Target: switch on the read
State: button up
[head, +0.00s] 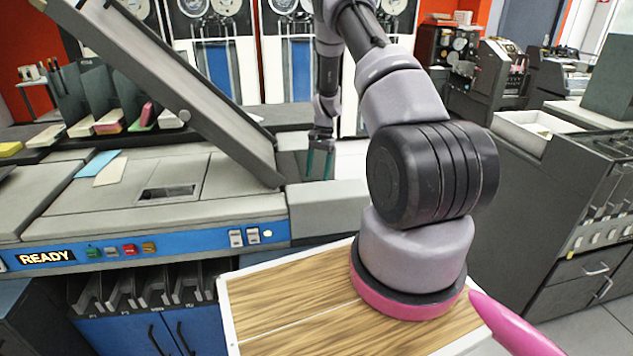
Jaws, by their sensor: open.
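A grey card machine has a blue front panel (190,244). Two pale rocker switches, a left one (236,238) and a right one (253,236), sit near the panel's right end, with a small glowing lamp (267,233) beside them. I cannot read any label or tell which switch is the read one, nor their positions. A READY sign (46,257) is at the left of the panel, followed by several coloured buttons (120,249). My gripper (320,164) has teal fingers pointing down, open and empty. It appears behind and to the right of the switches, apart from them.
A slanted grey panel (180,85) rises over the machine's top, left of my gripper. Card stacks (110,122) lie in a rack at back left. Tape cabinets (215,60) stand behind. A grey cabinet (560,190) is at right. Open floor shows between.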

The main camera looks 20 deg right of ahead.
aim_at(235, 236)
jog(key=k+l, duration=0.8)
